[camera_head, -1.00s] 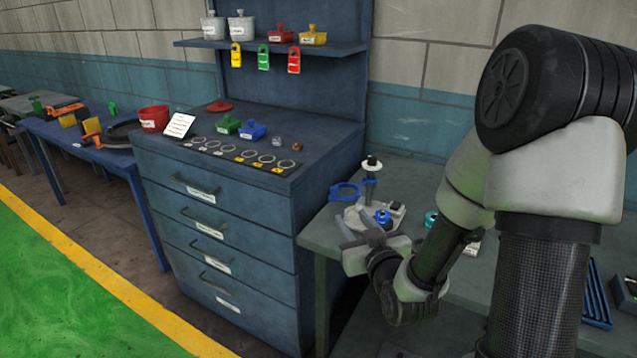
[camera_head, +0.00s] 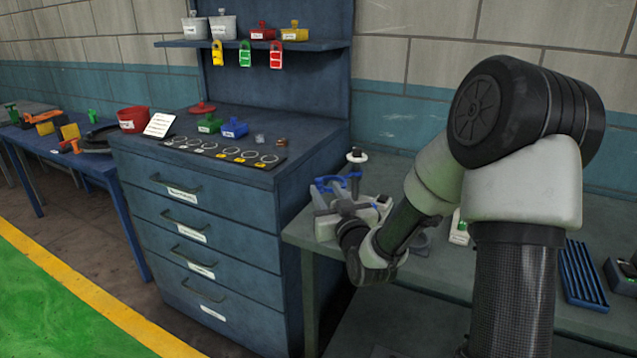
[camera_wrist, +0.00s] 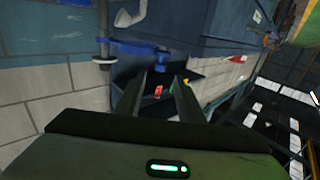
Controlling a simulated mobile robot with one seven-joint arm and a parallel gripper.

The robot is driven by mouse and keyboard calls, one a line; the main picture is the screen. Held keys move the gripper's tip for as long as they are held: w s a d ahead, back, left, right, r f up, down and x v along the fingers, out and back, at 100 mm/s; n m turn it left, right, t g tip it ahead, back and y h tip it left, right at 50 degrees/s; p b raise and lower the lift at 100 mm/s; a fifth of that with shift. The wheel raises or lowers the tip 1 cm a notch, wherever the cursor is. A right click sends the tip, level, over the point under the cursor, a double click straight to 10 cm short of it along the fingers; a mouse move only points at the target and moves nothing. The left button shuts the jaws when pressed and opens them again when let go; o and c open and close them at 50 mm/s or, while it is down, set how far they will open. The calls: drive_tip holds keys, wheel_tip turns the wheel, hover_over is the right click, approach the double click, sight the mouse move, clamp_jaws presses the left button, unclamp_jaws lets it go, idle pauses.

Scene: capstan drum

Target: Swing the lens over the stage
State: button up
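The blue lens arm (camera_head: 328,184) reaches out to the left of an upright post (camera_head: 355,170) with a white collar, on a stand on the grey-green table. In the wrist view the blue arm (camera_wrist: 130,44) runs from the post (camera_wrist: 103,62) toward a blue knob-like part (camera_wrist: 162,58) just beyond my fingertips. My gripper (camera_head: 331,201) is right by the lens arm in the head view. Its two fingers (camera_wrist: 160,80) are apart, with nothing visibly held between them. The stage and the stand's base are mostly hidden behind my gripper and wrist.
A blue drawer cabinet (camera_head: 205,240) stands close left of the table, with pots and rings on top. A blue slotted tray (camera_head: 582,275) lies at the table's right.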

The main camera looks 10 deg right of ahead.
sight(320, 181)
drive_tip(key=w, duration=0.5)
drive_tip(key=w+a, duration=0.1)
drive_tip(key=w, duration=0.1)
drive_tip(key=shift+w, duration=0.2)
clamp_jaws()
